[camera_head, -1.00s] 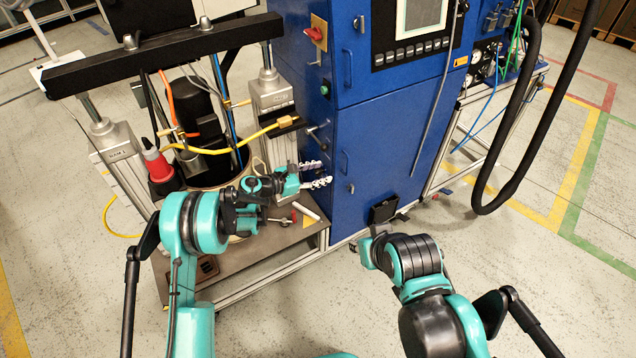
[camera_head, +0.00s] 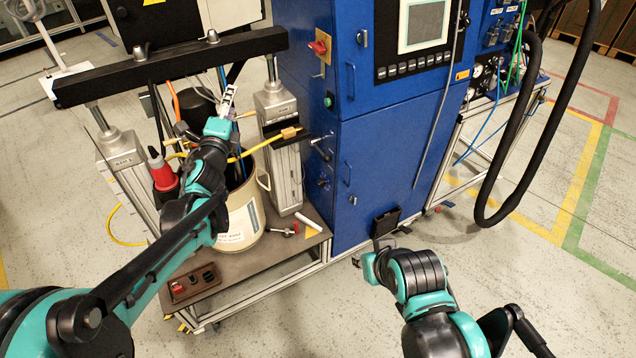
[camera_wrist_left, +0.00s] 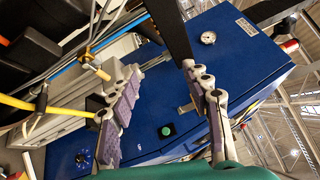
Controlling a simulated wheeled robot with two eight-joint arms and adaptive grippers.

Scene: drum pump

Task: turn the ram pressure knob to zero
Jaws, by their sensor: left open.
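A small dark knob (camera_head: 323,183) sits low on the narrow side face of the blue cabinet, below a lever-like valve (camera_head: 320,148). I cannot read labels to tell which control is the ram pressure knob. In the left wrist view a dark round knob (camera_wrist_left: 82,158) shows at the lower left on the blue panel. My left gripper (camera_head: 229,98) is raised above the drum, left of the cabinet and apart from these knobs. In the left wrist view its fingers (camera_wrist_left: 165,105) are spread with nothing between them. My right gripper (camera_head: 358,261) is low in front of the cabinet, mostly hidden by its own arm.
A white drum (camera_head: 243,222) stands on the pump platform between two ram columns (camera_head: 287,165) under a black crossbar (camera_head: 180,65). A yellow hose (camera_head: 245,153) crosses beside my left arm. A red switch (camera_head: 318,47) and green button (camera_head: 328,101) are higher on the cabinet side.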

